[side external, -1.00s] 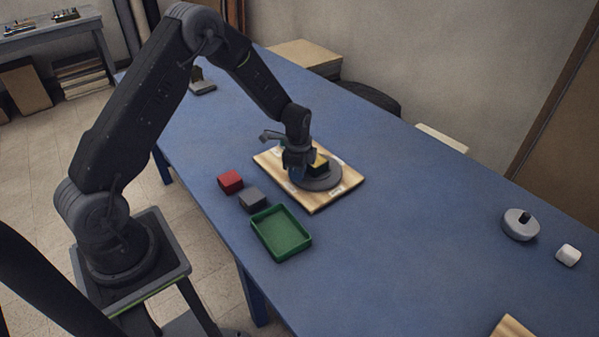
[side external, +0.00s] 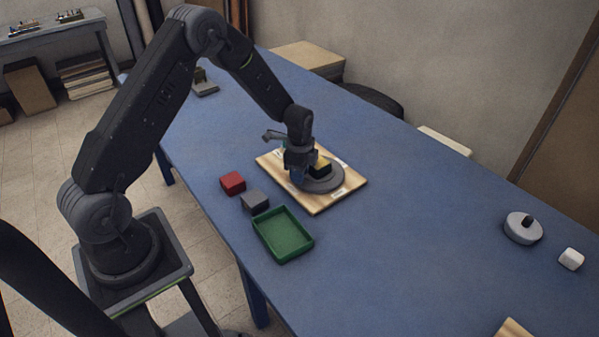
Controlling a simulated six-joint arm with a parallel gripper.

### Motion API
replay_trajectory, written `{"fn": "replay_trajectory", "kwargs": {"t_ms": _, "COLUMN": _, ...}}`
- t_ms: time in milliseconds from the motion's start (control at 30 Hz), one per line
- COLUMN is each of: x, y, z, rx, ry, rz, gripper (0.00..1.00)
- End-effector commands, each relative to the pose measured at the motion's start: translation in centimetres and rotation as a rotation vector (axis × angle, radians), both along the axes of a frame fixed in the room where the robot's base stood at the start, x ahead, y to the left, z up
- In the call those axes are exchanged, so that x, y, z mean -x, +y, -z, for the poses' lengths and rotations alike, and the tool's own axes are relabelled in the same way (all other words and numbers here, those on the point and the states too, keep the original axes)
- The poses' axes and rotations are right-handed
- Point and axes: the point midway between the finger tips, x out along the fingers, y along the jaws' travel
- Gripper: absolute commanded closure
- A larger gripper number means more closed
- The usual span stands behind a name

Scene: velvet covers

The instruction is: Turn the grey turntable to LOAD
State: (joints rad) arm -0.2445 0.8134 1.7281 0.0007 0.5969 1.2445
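The grey turntable (side external: 322,183) is a round disc on a light wooden board (side external: 318,206) in the middle of the blue table. A dark block with a yellow top (side external: 322,166) is on the disc. Small white labels lie on the board around the disc; their words are too small to read. My gripper (side external: 298,176) points down at the left part of the disc, beside the yellow-topped block. A small blue part shows at the fingertips. The fingers are dark and small here, so I cannot tell whether they are open or shut, or touching the disc.
A red block (side external: 232,182), a grey block (side external: 255,202) and an empty green tray (side external: 283,236) stand left and in front of the board. A round grey knobbed object (side external: 523,227) and a white block (side external: 571,258) are far right. The table (side external: 410,210) between is clear.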

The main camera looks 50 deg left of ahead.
Motion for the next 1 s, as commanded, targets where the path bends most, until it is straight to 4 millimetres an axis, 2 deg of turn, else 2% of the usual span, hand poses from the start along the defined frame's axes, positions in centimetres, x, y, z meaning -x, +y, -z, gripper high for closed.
{"fn": "replay_trajectory", "kwargs": {"t_ms": 167, "x": 0.0, "y": 0.0, "z": -0.2, "rx": 0.001, "ry": 0.001, "rz": 0.0, "gripper": 0.73}}
{"fn": "replay_trajectory", "kwargs": {"t_ms": 267, "x": 0.0, "y": 0.0, "z": -1.1, "rx": 0.0, "ry": -0.001, "rz": 0.0, "gripper": 0.73}}
{"fn": "replay_trajectory", "kwargs": {"t_ms": 367, "x": 0.0, "y": 0.0, "z": -2.7, "rx": 0.0, "ry": -0.002, "rz": 0.0, "gripper": 0.73}}
{"fn": "replay_trajectory", "kwargs": {"t_ms": 700, "x": 0.0, "y": 0.0, "z": -10.2, "rx": -0.001, "ry": -0.004, "rz": 0.0, "gripper": 0.73}}
{"fn": "replay_trajectory", "kwargs": {"t_ms": 900, "x": 0.0, "y": 0.0, "z": -13.0, "rx": 0.0, "ry": -0.002, "rz": 0.0, "gripper": 0.73}}
{"fn": "replay_trajectory", "kwargs": {"t_ms": 1000, "x": 0.0, "y": 0.0, "z": -13.6, "rx": -0.001, "ry": -0.001, "rz": 0.0, "gripper": 0.73}}
